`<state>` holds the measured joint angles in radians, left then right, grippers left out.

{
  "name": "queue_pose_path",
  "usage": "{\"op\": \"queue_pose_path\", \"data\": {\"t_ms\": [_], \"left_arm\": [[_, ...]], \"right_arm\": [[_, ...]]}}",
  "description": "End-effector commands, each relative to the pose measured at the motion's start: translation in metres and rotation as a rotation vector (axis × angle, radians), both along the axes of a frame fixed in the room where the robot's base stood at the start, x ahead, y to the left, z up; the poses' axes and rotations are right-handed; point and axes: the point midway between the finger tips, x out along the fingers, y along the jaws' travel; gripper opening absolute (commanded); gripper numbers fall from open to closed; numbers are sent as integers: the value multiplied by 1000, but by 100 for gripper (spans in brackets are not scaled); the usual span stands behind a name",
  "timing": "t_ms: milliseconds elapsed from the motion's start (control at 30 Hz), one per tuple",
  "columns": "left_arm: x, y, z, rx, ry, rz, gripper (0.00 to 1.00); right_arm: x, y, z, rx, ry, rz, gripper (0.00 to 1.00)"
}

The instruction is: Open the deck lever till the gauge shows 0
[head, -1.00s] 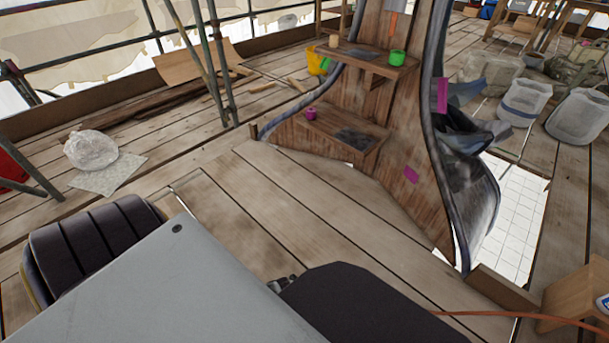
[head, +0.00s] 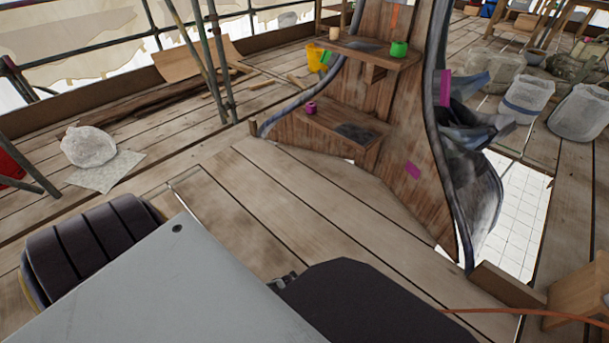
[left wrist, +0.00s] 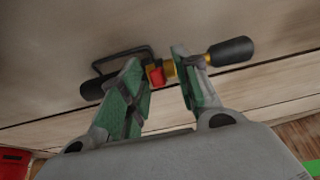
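In the left wrist view my left gripper (left wrist: 157,66) has green-padded fingers, spread apart. Between and just beyond the fingertips is a brass fitting (left wrist: 169,68) with a red block (left wrist: 156,76). A black handle (left wrist: 231,51) sticks out to the right of the fitting, past the right finger. A black bent bar (left wrist: 122,53) and a dark grip end (left wrist: 92,90) lie to the left. This looks like the deck lever; whether the fingers touch it I cannot tell. No gauge reading is visible. The right gripper is not in view.
In the head view a wooden spire piece (head: 400,130) with shelves stands on the plank deck (head: 240,200), beside a tiled opening (head: 520,200). A green cup (head: 399,48) and a purple item (head: 311,107) sit on the shelves. An orange cable (head: 500,312) crosses the lower right.

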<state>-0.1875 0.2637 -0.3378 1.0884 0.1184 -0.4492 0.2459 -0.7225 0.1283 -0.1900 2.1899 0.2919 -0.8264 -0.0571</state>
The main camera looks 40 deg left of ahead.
Motion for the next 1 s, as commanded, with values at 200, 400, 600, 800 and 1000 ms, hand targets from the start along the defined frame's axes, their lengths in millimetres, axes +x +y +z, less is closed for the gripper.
{"op": "queue_pose_path", "data": {"t_ms": [200,400,600,800,1000], "left_arm": [[0,0,0,0,0,0,32],[0,0,0,0,0,0,8],[0,0,0,0,0,0,0],[1,0,1,0,6,0,0],[2,0,2,3,38,1,0]], "right_arm": [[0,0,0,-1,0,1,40],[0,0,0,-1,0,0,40],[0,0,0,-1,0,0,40],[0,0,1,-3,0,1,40],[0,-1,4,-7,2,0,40]]}}
